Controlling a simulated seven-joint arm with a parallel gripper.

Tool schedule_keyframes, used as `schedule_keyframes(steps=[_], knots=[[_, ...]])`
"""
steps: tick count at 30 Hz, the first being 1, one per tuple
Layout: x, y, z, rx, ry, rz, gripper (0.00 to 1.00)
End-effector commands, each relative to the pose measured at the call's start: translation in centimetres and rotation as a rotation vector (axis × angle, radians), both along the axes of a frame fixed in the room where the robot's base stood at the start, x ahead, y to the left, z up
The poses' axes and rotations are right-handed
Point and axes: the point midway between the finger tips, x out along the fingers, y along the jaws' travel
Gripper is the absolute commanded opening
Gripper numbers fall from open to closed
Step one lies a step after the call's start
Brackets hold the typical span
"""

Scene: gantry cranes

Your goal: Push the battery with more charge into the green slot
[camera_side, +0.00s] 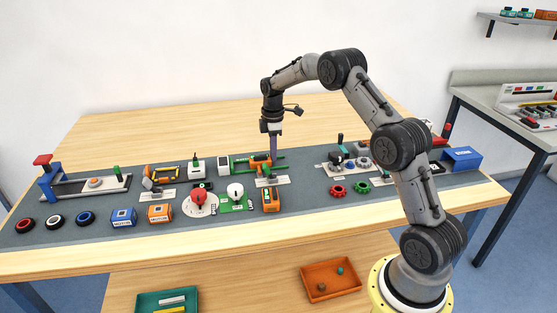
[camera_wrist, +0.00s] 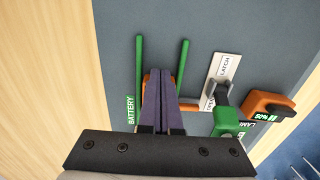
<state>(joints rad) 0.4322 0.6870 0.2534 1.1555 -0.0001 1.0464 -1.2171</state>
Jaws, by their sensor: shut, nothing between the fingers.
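The green slot shows in the wrist view as two parallel green rails (camera_wrist: 139,80) beside a green BATTERY label (camera_wrist: 130,110). My gripper (camera_wrist: 166,72) is shut and empty, its purple fingers pointing down between the rails. Orange parts (camera_wrist: 189,107) show around the fingers and are mostly hidden by them; I cannot tell whether they are a battery. In the side view my gripper (camera_side: 273,157) is down at the orange and green fixture (camera_side: 262,161). An orange block marked 50% (camera_wrist: 268,104) lies right of the slot; an orange block also stands in front in the side view (camera_side: 271,200).
A white LATCH plate (camera_wrist: 224,75) and a green handle (camera_wrist: 226,120) are close to the right of the slot. Red and white knobs (camera_side: 199,199), motor blocks (camera_side: 159,213) and a blue box (camera_side: 461,159) stand on the grey mat. The wooden table behind is clear.

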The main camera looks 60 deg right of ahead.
Motion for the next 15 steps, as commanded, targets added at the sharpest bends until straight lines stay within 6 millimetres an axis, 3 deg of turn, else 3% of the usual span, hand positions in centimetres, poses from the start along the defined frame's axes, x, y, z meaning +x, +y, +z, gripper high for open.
schedule_keyframes(steps=[15], knots=[[1.4,1.4,0.0,0.000,-0.001,0.001,0.00]])
